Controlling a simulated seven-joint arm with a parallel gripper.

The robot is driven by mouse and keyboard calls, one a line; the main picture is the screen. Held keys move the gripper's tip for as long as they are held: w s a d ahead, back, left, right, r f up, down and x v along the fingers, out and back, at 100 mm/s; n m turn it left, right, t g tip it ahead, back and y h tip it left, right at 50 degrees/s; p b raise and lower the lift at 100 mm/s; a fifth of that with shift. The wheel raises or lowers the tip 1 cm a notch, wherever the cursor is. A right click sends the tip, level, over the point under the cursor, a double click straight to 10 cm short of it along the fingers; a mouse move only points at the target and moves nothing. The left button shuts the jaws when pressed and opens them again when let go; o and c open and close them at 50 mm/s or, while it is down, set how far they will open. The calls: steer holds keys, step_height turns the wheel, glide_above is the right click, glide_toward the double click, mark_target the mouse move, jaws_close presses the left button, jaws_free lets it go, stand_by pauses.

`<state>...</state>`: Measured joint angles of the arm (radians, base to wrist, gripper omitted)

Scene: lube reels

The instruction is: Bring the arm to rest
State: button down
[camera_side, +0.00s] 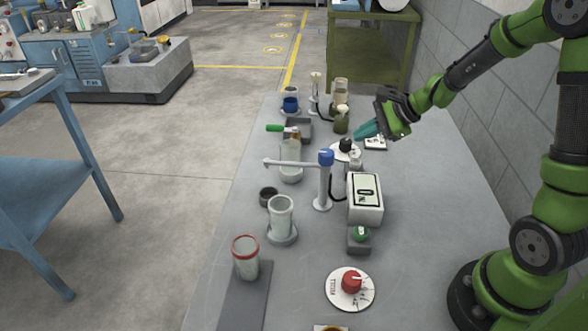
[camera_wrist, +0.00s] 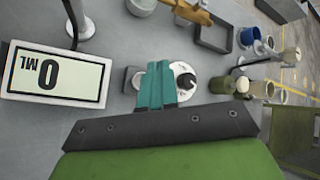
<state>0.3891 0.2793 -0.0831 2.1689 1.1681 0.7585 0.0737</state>
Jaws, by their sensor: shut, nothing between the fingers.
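My gripper (camera_side: 366,131) is above the far right part of the grey table (camera_side: 420,215), its teal fingers together and empty. In the wrist view the shut fingers (camera_wrist: 157,85) point over a white round dial plate with a black knob (camera_wrist: 187,81). The black knob (camera_side: 346,145) also shows in the side view, just left of the fingertips. The fingers hide part of the dial plate in the wrist view. I cannot tell whether they touch it. My green arm reaches in from the right.
A display box (camera_side: 365,198) reads 0 ML in the wrist view (camera_wrist: 55,74). A blue-topped dispenser post (camera_side: 325,180), a clear cup (camera_side: 281,217), a red-rimmed cup (camera_side: 245,258) and a red knob (camera_side: 351,281) stand nearer. Several bottles stand beyond. The table's right side is clear.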

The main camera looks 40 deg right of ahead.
steer(key=s+a+r+n+h, duration=0.1)
steer(key=s+a+r+n, duration=0.4)
steer(key=s+n, duration=0.3)
steer(key=s+a+r+n+h, duration=0.1)
steer(key=s+a+r+n, duration=0.5)
steer(key=s+r+n, duration=0.2)
steer(key=s+n, duration=0.1)
steer(key=s, duration=0.1)
steer(key=shift+s+a+g, duration=0.3)
steer(key=shift+s+g, duration=0.05)
steer(key=shift+g, duration=0.05)
steer(key=c, duration=1.8)
jaws_free()
steer(key=shift+c, duration=0.2)
